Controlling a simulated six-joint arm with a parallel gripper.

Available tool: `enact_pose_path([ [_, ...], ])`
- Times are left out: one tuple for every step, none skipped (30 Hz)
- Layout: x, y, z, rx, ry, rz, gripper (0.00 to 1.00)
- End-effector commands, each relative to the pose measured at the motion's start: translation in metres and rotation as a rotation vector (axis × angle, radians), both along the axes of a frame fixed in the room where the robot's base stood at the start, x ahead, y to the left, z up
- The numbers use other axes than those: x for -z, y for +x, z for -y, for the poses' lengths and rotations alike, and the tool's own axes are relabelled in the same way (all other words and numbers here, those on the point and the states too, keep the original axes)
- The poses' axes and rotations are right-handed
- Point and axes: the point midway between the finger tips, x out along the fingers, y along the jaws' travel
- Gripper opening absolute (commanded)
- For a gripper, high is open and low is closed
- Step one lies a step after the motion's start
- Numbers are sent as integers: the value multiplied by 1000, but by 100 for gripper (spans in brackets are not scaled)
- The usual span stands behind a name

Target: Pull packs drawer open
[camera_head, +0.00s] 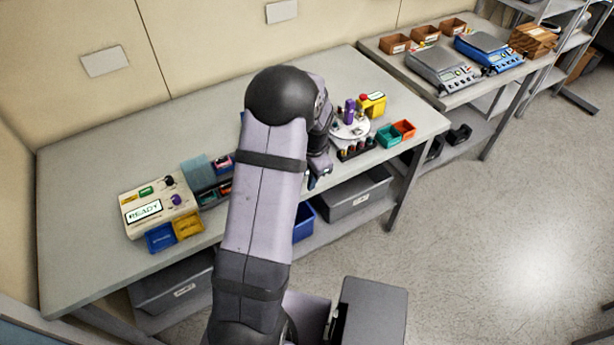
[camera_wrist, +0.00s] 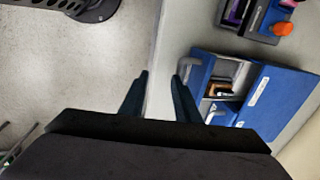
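In the wrist view a blue drawer unit (camera_wrist: 278,98) with a white label stands at the right. At its left side a blue drawer front (camera_wrist: 201,70) stands out from the body, and the gap behind it shows small brown and dark items (camera_wrist: 220,90). A pale handle (camera_wrist: 216,115) shows on the unit's near part; I cannot read which drawer is the packs one. My gripper (camera_wrist: 160,88) is open and empty, its two dark fingers apart over the table edge, left of the unit and not visibly touching it. In the head view my arm hides the unit.
A cream READY device (camera_head: 155,207) with blue and yellow bins stands left on the table (camera_head: 95,170). A round white stand (camera_head: 349,128), a yellow box (camera_head: 372,104) and green and orange bins (camera_head: 397,133) stand right. Grey bins (camera_head: 350,193) sit below.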

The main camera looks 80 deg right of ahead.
Motion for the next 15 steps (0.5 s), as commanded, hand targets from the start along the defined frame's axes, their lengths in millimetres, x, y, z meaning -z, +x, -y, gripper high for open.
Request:
enact_pose_path([
  [3,0,-4,-2,13,-1,27],
  [2,0,-4,-2,13,0,27],
  [1,-1,-5,-2,13,0,27],
  [-1,-1,-4,-1,12,-1,27],
  [-2,-1,-4,-1,12,-1,27],
  [-5,-1,-4,-1,11,-1,27],
  [-7,-1,-4,-1,10,0,27],
  [-9,-1,-4,-1,8,0,27],
  [-12,-2,-4,-1,7,0,27],
  [-15,-2,-4,-1,6,-1,27],
  [-17,-2,-4,-1,6,0,27],
  [-20,-2,-4,-1,6,0,27],
  [-22,-3,-4,-1,4,0,27],
  [-24,-3,-4,-1,4,0,27],
  [-26,-3,-4,0,3,0,27],
])
